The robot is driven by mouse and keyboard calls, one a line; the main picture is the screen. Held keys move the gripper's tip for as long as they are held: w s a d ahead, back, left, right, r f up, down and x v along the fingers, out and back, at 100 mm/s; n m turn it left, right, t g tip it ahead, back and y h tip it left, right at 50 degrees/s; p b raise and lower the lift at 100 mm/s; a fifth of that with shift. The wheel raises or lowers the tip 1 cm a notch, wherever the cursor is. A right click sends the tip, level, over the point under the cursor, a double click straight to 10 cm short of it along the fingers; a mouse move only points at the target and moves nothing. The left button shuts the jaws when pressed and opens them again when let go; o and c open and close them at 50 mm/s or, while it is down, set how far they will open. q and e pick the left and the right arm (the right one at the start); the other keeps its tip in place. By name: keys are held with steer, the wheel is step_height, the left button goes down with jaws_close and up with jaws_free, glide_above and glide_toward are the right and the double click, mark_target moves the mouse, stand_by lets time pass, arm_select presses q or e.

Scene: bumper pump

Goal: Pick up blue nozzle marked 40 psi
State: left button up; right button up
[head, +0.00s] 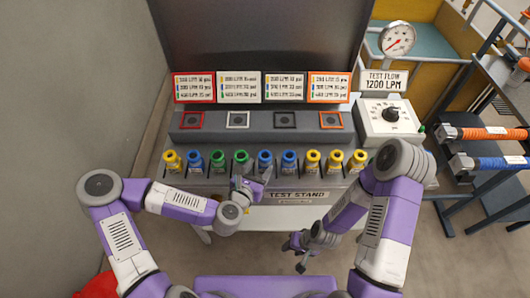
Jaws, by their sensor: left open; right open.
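A row of nozzles stands upright on the test stand (200,184). Three are blue: one second from the left (195,162), one near the middle (264,162) and one to its right (289,162). Their psi markings are too small to read. My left gripper (262,183) is open and empty, just in front of the middle blue nozzle and a green nozzle (241,163), seemingly apart from both. My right gripper (293,255) is open and empty, low in front of the stand.
Yellow nozzles (335,162) and another green one (218,162) share the row. Behind are coloured square outlets (237,120) and label cards (239,87). A flow dial box (390,118) and gauge (397,39) stand right. A hose rack (487,150) is at far right.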

mark_target(263, 163)
arm_select(q)
steer(key=shift+x, duration=1)
steer(key=shift+w+d+f+b, duration=0.15)
steer(key=shift+w+d+b, duration=0.2)
steer(key=shift+w, duration=0.2)
steer(key=x, duration=0.4)
steer(key=shift+w+f+b, duration=0.1)
steer(key=shift+w+b, duration=0.1)
steer(key=shift+b, duration=0.15)
steer(key=c, duration=0.9)
